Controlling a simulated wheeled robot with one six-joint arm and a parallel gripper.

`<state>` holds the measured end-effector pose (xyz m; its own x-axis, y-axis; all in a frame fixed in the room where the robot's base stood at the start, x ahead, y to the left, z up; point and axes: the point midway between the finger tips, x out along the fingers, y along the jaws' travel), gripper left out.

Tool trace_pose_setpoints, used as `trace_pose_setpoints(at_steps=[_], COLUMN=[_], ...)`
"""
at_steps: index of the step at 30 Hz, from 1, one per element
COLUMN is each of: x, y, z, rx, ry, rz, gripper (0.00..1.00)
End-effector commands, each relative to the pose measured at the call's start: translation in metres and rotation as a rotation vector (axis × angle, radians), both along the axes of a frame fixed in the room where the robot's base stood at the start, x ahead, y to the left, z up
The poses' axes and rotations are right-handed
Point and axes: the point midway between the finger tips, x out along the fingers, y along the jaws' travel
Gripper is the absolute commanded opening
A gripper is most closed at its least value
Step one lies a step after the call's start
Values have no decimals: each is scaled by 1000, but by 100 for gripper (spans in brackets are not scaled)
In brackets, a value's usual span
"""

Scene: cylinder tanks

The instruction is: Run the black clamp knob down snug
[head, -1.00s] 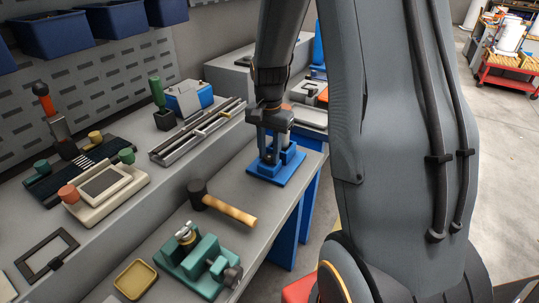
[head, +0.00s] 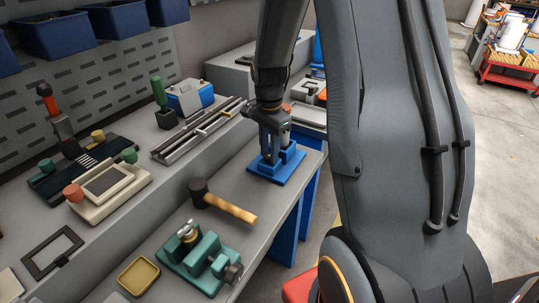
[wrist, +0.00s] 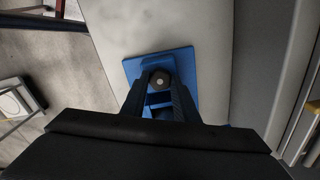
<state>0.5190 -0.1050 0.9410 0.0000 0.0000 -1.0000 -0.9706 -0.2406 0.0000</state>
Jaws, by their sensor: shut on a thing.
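The black clamp knob (wrist: 160,80) sits between my fingertips in the wrist view, dark with a pale round centre. My gripper (wrist: 160,88) is shut on it, one finger on each side. The knob is over a blue fixture (wrist: 133,68) with a flat base plate. In the head view the blue fixture (head: 289,178) stands near the bench's right edge, and my gripper (head: 271,155) points down into it from above. My fingers hide the knob there, so its height on the fixture cannot be told.
A mallet (head: 232,207) with a wooden handle lies on the bench in front of the fixture. A green vise-like fixture (head: 205,262) and a yellow tray (head: 138,276) are nearer. A grey rail (head: 200,130) lies to the left. Bench space around the blue base is clear.

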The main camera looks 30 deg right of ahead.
Motion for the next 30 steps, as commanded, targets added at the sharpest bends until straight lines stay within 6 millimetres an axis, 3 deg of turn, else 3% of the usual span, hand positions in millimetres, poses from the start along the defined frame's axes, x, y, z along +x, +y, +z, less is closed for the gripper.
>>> trace_pose_setpoints(at_steps=[4, 12, 20, 21, 22, 30], x=[0, 0, 0, 0, 0, 0], y=[0, 0, 0, 0, 0, 0], z=[0, 1, 0, 0, 0, 0], rx=[0, 0, 0, 0, 0, 0], ry=[0, 0, 0, 0, 0, 0], rz=[-31, -267, -292, -291, -291, -290], gripper=[15, 15, 15, 30, 35, 35])
